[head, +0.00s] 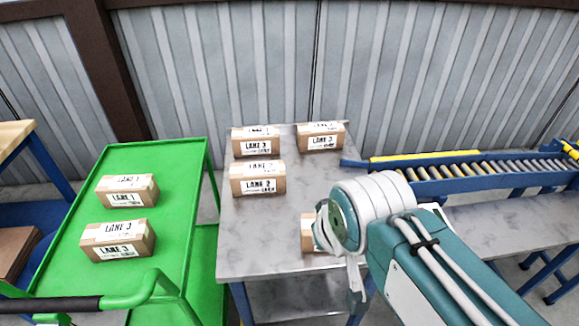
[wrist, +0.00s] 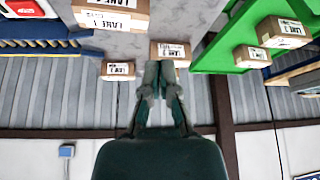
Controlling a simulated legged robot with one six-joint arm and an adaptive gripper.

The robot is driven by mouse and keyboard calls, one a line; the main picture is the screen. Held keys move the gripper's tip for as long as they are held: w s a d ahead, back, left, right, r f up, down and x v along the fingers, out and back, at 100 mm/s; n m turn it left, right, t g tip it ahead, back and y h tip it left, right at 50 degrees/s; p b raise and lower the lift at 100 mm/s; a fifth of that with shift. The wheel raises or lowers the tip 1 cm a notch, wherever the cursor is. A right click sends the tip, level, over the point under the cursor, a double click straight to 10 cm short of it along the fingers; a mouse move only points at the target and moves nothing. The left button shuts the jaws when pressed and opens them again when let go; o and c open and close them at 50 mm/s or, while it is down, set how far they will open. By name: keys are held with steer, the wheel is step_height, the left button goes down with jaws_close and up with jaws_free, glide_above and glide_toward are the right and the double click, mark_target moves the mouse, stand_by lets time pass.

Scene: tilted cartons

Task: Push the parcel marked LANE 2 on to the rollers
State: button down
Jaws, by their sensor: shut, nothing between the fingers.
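The parcel marked LANE 2 (head: 257,178) is a brown carton with white labels. It stands on the left part of the grey table, in front of a LANE 3 parcel (head: 256,140). The rollers (head: 500,168) are on a blue-framed conveyor with yellow edging, right of the table; they also show in the wrist view (wrist: 35,45). My gripper (wrist: 160,68) is shut and empty; its tips overlap a carton in the wrist view whose label I cannot read. In the head view my arm end hides most of another carton (head: 307,234), right of LANE 2 and nearer the front.
Another carton (head: 320,136) stands at the table's back right. Bare tabletop (head: 250,235) lies in front of LANE 2. A corrugated wall (head: 270,60) closes the back.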

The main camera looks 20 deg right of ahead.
steer(key=w+d+r+m+g, duration=0.1)
steer(key=w+d+r+m, duration=0.2)
steer(key=w, duration=1.2)
steer(key=w+d+r+m+g, duration=0.15)
steer(key=w+r, duration=0.25)
steer(key=w, duration=1)
steer(key=w+d+f+m+g, duration=0.1)
steer(key=w+f+m, duration=0.1)
steer(key=w+f, duration=0.3)
steer(key=w+d+f+m+g, duration=0.1)
steer(key=w+d+f+m, duration=0.15)
steer(key=w, duration=0.55)
steer(key=w+f, duration=0.1)
steer(key=f, duration=0.7)
steer(key=w+d+f+m, duration=0.1)
steer(key=w+f, duration=0.1)
steer(key=f, duration=0.6)
steer(key=w+d+f+m+g, duration=0.1)
steer(key=w+f, duration=0.1)
steer(key=f, duration=0.5)
steer(key=shift+d+f, duration=0.1)
steer(key=shift+f, duration=0.3)
steer(key=shift+s+a+f, duration=0.1)
steer(key=shift+a+f, duration=0.05)
steer(key=shift+a, duration=0.05)
steer(key=shift+s+a, duration=0.55)
steer(key=shift+a, duration=0.2)
steer(key=shift+s+a, duration=0.5)
steer(key=shift+a, duration=0.25)
